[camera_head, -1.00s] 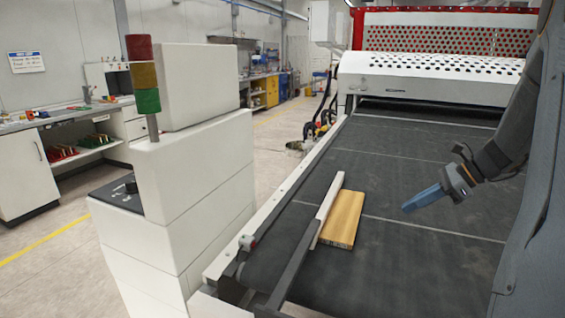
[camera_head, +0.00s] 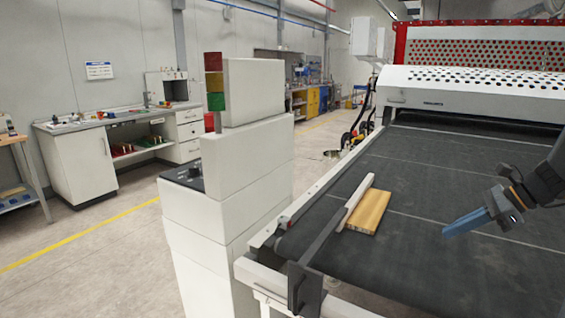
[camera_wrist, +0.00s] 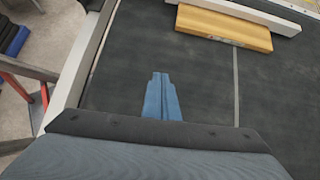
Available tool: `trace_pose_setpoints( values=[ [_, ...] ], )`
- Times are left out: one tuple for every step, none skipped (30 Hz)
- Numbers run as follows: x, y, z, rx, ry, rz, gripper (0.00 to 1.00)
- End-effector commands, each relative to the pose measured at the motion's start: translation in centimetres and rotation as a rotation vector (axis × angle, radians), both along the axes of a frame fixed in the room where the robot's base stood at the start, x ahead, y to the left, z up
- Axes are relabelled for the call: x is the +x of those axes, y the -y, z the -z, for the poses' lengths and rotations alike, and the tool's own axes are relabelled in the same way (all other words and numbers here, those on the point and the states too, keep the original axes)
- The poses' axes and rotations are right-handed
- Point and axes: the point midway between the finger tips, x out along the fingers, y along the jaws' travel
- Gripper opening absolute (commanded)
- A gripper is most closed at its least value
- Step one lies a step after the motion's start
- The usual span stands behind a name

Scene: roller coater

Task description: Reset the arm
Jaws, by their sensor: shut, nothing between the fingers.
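My gripper (camera_head: 449,233) has blue fingers and hangs over the black conveyor belt (camera_head: 420,165) at the right of the head view. It points left and slightly down, with its fingers together and empty. In the wrist view my gripper (camera_wrist: 160,76) shows its blue fingertips side by side above the bare belt (camera_wrist: 200,75). A wooden board (camera_head: 368,211) lies flat on the belt to the left of my gripper, apart from it. The board also shows at the top of the wrist view (camera_wrist: 225,27).
A pale guide rail (camera_head: 355,195) runs along the board's left side. A white cabinet with a red, yellow and green signal light (camera_head: 214,82) stands left of the conveyor. The perforated white machine hood (camera_head: 470,90) is at the back. Open floor (camera_head: 110,265) lies at the left.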

Motion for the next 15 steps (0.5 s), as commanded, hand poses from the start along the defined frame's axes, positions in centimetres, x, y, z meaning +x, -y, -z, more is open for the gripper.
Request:
trace_pose_setpoints(
  values=[
    [-0.1,-0.7,0.1,-0.019,0.001,-0.025,0.0],
    [-0.3,-1.0,0.2,-0.03,0.002,-0.04,0.0],
    [-0.6,-1.5,0.4,-0.045,0.002,-0.059,0.0],
    [-0.7,-1.8,0.5,-0.059,0.003,-0.075,0.0],
    [-0.9,-2.2,0.7,-0.073,0.004,-0.093,0.0],
    [-1.1,-2.8,0.8,-0.091,0.005,-0.12,0.0],
    [-1.3,-3.4,0.9,-0.106,0.007,-0.143,0.0],
    [-1.5,-3.9,1.1,-0.123,0.01,-0.167,0.0],
    [-1.8,-4.8,1.3,-0.145,0.012,-0.205,0.0],
    [-2.0,-5.4,1.4,-0.164,0.015,-0.233,0.0],
    [-2.3,-6.2,1.6,-0.184,0.018,-0.266,0.0],
    [-2.7,-7.1,1.8,-0.212,0.024,-0.311,0.0],
    [-3.0,-7.8,2.0,-0.233,0.027,-0.348,0.0],
    [-3.4,-8.5,2.2,-0.256,0.034,-0.388,0.0],
    [-3.9,-9.6,2.4,-0.289,0.043,-0.444,0.0]
  ],
)
